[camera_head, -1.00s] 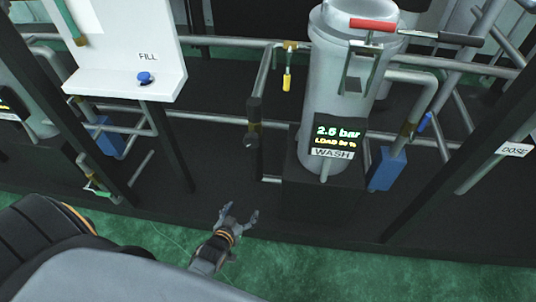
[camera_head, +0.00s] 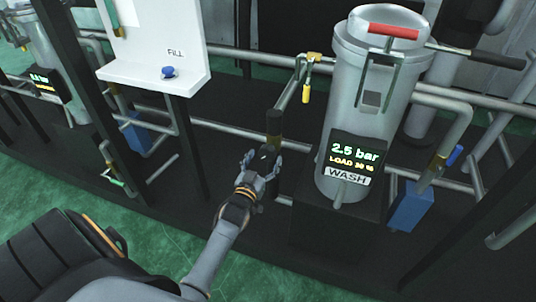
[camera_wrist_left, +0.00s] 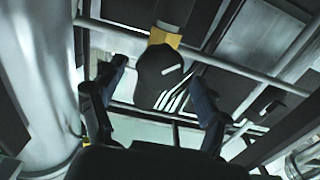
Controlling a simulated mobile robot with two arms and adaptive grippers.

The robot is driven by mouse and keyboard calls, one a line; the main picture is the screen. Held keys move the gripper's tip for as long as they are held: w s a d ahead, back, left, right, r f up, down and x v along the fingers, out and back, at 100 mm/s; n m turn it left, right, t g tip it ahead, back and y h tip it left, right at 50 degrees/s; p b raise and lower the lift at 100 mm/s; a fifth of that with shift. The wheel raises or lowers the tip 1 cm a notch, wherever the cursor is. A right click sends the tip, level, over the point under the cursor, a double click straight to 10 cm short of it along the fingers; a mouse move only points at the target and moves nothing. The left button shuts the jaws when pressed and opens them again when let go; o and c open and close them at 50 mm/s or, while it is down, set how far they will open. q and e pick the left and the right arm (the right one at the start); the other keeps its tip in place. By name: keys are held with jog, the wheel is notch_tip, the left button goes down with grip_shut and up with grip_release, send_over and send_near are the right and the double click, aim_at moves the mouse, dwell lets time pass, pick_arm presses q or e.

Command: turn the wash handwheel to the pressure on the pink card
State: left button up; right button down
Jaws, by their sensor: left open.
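A dark knob, apparently the wash handwheel (camera_head: 266,150), sits on a pipe left of the wash vessel (camera_head: 372,100). The wash display (camera_head: 356,155) reads 2.5 bar, with a load line in yellow and a WASH label (camera_head: 347,175) under it. My left gripper (camera_head: 262,163) is open with its fingers at the knob. In the left wrist view the black knob (camera_wrist_left: 160,75), with white stripes beside it, shows between the spread fingers of the gripper (camera_wrist_left: 158,95); I cannot tell whether they touch it. No pink card shows. My right gripper is not in view.
A white FILL panel (camera_head: 150,40) with a blue knob (camera_head: 168,72) stands at the upper left. A yellow-handled valve (camera_head: 307,92) hangs behind the knob. A red-handled lever (camera_head: 393,31) tops the vessel. A blue block (camera_head: 409,207) stands right of it.

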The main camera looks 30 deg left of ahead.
aim_at(266, 155)
pick_arm(q)
jog(key=shift+x, duration=1.8)
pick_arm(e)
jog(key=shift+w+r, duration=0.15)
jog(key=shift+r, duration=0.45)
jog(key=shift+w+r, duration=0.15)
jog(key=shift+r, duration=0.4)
pick_arm(q)
jog(key=c, duration=1.2)
jog(key=shift+m, duration=1.4)
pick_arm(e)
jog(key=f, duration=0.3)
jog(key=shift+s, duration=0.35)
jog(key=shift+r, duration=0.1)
